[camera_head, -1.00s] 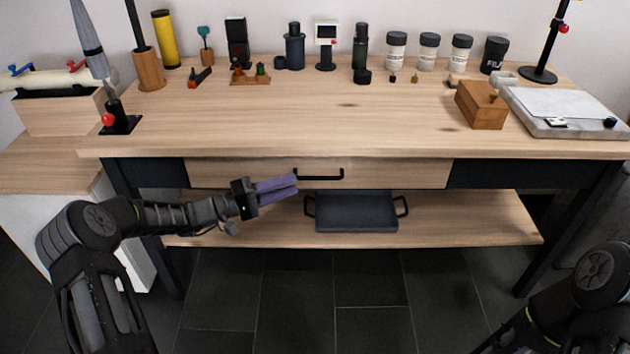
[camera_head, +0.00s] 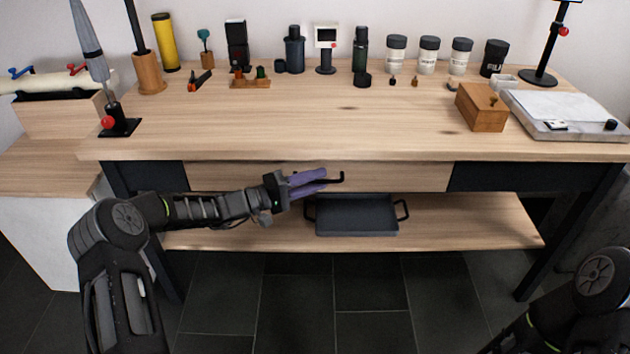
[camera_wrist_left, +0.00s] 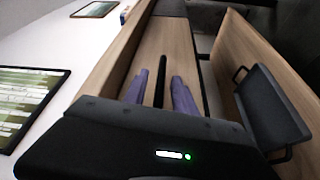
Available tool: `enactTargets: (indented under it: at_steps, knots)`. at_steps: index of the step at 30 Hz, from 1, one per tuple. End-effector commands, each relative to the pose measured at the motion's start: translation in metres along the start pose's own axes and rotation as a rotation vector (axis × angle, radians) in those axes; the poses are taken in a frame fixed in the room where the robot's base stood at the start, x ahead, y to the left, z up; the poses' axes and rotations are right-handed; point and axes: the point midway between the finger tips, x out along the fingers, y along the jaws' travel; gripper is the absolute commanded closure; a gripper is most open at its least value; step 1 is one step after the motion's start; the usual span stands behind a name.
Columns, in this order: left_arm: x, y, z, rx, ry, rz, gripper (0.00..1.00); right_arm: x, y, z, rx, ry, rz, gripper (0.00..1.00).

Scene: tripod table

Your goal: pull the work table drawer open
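The work table drawer (camera_head: 400,177) has a pale wood front under the tabletop and looks closed. Its black bar handle (camera_head: 341,178) sits at the middle of the front; its left part is hidden behind my fingers. My left gripper (camera_head: 310,182) has purple fingers that are apart, at the handle's left part. In the left wrist view the handle (camera_wrist_left: 160,82) shows as a dark bar between the two open fingers (camera_wrist_left: 160,97), with gaps on both sides. My right arm shows at the lower right of the head view, but its gripper is out of the picture.
A dark tray (camera_head: 356,216) with side handles rests on the lower shelf (camera_head: 460,225), below the drawer. Bottles, jars and a wooden box (camera_head: 482,108) stand on the tabletop (camera_head: 300,130). The tiled floor in front is clear.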

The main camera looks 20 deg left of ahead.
Motion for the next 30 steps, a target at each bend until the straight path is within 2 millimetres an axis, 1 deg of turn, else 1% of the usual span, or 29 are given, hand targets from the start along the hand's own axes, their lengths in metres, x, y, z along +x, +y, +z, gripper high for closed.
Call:
enactTargets:
  at_steps: [1, 2, 13, 30]
  knots:
    - [-0.0001, 0.0000, 0.0001, 0.000, 0.000, 0.000, 0.68, 0.0000, 0.0000, 0.0000, 0.000, 0.000, 0.000, 0.64]
    - [-0.0002, 0.0000, 0.0001, 0.000, 0.000, 0.000, 0.70, 0.0000, 0.0000, 0.0000, 0.000, 0.000, 0.000, 0.64]
    - [-0.0004, -0.0001, 0.0002, 0.000, -0.001, 0.000, 1.00, 0.0000, 0.0000, 0.0000, 0.000, 0.000, 0.000, 0.64]
    - [-0.0005, -0.0003, 0.0003, 0.000, -0.001, 0.000, 1.00, 0.0000, 0.0000, 0.0000, 0.000, 0.000, 0.000, 0.64]
